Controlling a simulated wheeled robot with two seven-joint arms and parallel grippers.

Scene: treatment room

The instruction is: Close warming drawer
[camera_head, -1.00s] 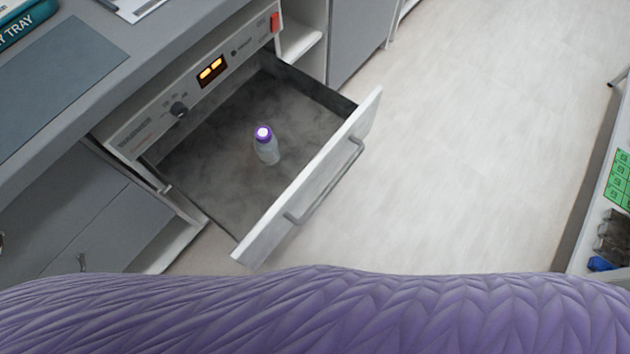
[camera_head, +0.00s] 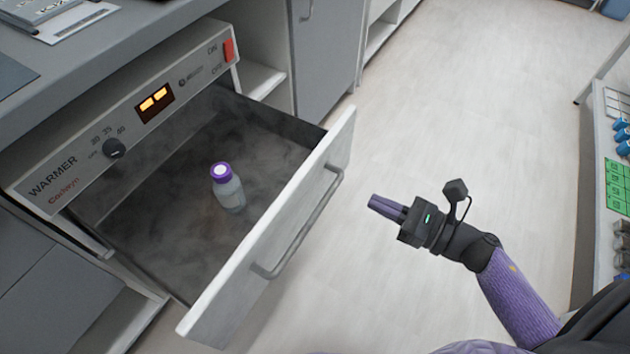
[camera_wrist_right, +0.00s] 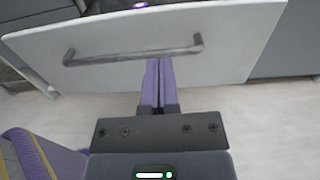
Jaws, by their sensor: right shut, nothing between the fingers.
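The warming drawer (camera_head: 290,215) is pulled open from the warmer (camera_head: 110,140), with a bar handle (camera_head: 305,225) on its white front. A bottle with a purple cap (camera_head: 229,190) stands upright inside it. My right gripper (camera_head: 372,202) is shut and empty, in front of the drawer and to the right of its front, with a gap between them in the head view. In the right wrist view, its purple fingers (camera_wrist_right: 158,68) point at the drawer front (camera_wrist_right: 225,50), just below the handle (camera_wrist_right: 130,55). Whether they touch cannot be told there. My left gripper is not in view.
The grey counter (camera_head: 110,65) runs above the warmer, with cabinets (camera_head: 325,50) beyond. A shelf unit with blue-capped items (camera_head: 622,135) stands at the right edge. The floor (camera_head: 440,110) between is clear.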

